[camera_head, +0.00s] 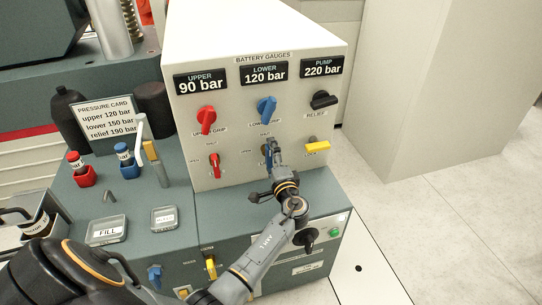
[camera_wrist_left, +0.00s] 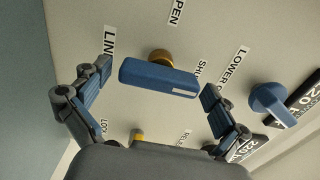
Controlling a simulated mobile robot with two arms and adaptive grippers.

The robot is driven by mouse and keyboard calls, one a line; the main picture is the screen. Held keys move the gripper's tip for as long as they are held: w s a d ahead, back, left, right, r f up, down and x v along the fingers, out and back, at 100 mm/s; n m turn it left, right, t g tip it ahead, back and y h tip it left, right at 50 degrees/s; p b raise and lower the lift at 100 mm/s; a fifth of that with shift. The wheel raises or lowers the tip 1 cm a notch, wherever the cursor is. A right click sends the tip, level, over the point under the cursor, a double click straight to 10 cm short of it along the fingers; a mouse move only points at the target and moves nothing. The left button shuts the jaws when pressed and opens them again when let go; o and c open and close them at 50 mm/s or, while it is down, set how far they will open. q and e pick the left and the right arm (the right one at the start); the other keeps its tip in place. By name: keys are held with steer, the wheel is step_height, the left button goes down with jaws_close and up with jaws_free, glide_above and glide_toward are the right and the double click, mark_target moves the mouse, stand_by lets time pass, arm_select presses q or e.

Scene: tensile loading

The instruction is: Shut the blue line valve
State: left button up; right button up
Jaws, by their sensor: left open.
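The blue line valve (camera_wrist_left: 150,79) is a bar handle on a brass stem in the left wrist view. It lies roughly along the line between the LINE and SHUT labels, its white mark toward the SHUT side. In the head view the valve (camera_head: 265,153) is mostly hidden by my left gripper (camera_head: 272,160), which is in front of the panel. The gripper is open, with one finger off each end of the handle in the left wrist view. I cannot tell whether the fingers touch it. My right gripper is not in view.
The blue lower grip knob (camera_head: 266,108) is just above the valve. A red knob (camera_head: 206,119) and a red valve (camera_head: 215,163) are to the left. A black relief knob (camera_head: 324,99) and a yellow lock (camera_head: 318,147) are to the right. Gauges (camera_head: 264,73) line the top.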

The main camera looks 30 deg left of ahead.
arm_select(q)
steer(key=shift+s+d+f, duration=0.1)
steer(key=shift+s+d, duration=0.05)
steer(key=v, duration=1.1)
steer(key=shift+d, duration=0.25)
steer(key=shift+s, duration=0.15)
